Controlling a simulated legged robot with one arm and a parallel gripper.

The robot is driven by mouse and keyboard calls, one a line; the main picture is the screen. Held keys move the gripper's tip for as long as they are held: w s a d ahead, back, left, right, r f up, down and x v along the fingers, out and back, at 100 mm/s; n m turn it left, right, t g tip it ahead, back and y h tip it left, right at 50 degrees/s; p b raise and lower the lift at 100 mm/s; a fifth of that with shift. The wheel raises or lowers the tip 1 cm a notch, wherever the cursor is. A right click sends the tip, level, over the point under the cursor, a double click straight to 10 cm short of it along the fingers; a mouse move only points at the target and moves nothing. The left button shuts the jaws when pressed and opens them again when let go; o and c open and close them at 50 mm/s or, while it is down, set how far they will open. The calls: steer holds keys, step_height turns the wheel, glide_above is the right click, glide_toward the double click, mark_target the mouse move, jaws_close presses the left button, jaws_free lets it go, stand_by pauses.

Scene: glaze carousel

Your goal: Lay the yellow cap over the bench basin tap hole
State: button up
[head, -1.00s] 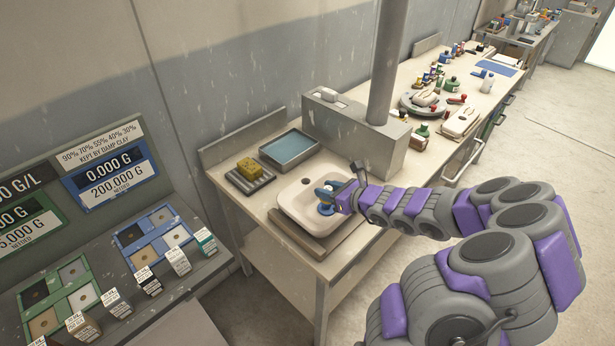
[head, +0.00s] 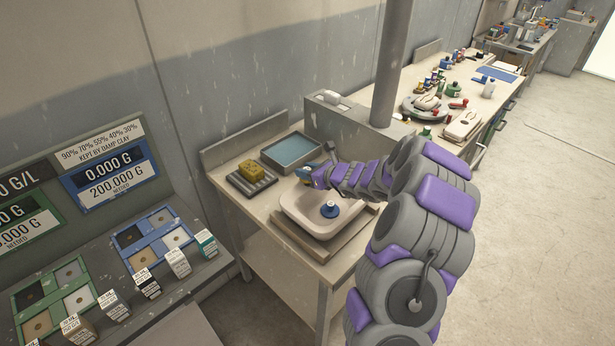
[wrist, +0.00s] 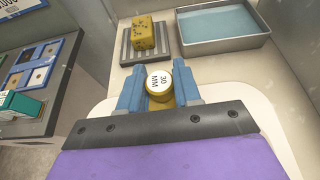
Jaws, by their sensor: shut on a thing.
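A yellow cap (wrist: 160,98) with a round white "30 MM" label is between the blue fingers of my gripper (wrist: 158,90) in the wrist view. The gripper is shut on it. In the head view my gripper (head: 303,177) is over the back left rim of the pale bench basin (head: 290,207), and only a little yellow shows there. I cannot tell whether the cap touches the basin. The tap hole is hidden under the gripper. A blue round-topped piece (head: 330,209) stands on the front right part of the basin.
A yellow sponge (head: 252,167) lies on a dark ribbed rack (head: 252,184) left of the basin. A grey block (head: 340,122) and a post (head: 393,65) stand at the right back. Wheel and bottles are farther along the bench.

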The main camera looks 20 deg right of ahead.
steer(key=shift+d+f, duration=0.1)
steer(key=shift+f, duration=0.7)
steer(key=shift+d, duration=0.25)
steer(key=shift+f, duration=0.25)
steer(key=o, duration=1)
steer(key=shift+a, duration=0.1)
steer(key=shift+o, duration=0.2)
